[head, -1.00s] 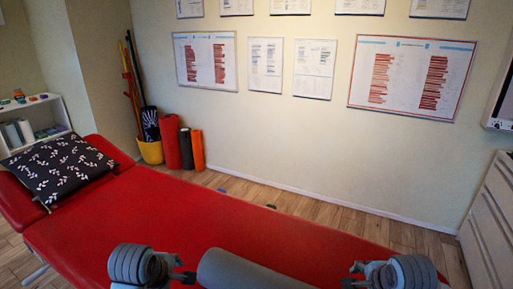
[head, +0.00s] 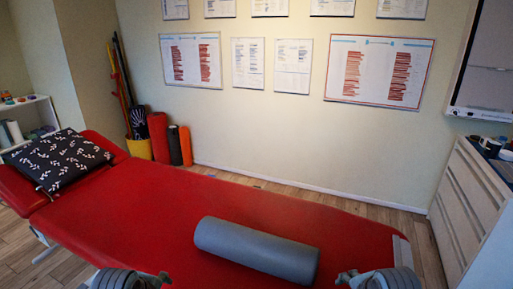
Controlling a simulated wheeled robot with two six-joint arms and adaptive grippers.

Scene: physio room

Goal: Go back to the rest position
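A grey foam roller (head: 256,250) lies on the red treatment table (head: 130,222), near its front edge and apart from both grippers. My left gripper (head: 162,278) is low in the head view, left of the roller; mostly its wrist shows. My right gripper (head: 347,277) is at the lower right, right of the roller. Nothing shows held in either one. The fingers are small and partly hidden, so I cannot tell how far apart they are.
A black patterned pillow (head: 58,160) lies on the table's raised left end. A white cabinet (head: 470,205) stands at the right. A yellow bucket (head: 139,148) and upright rolls (head: 160,137) stand by the wall.

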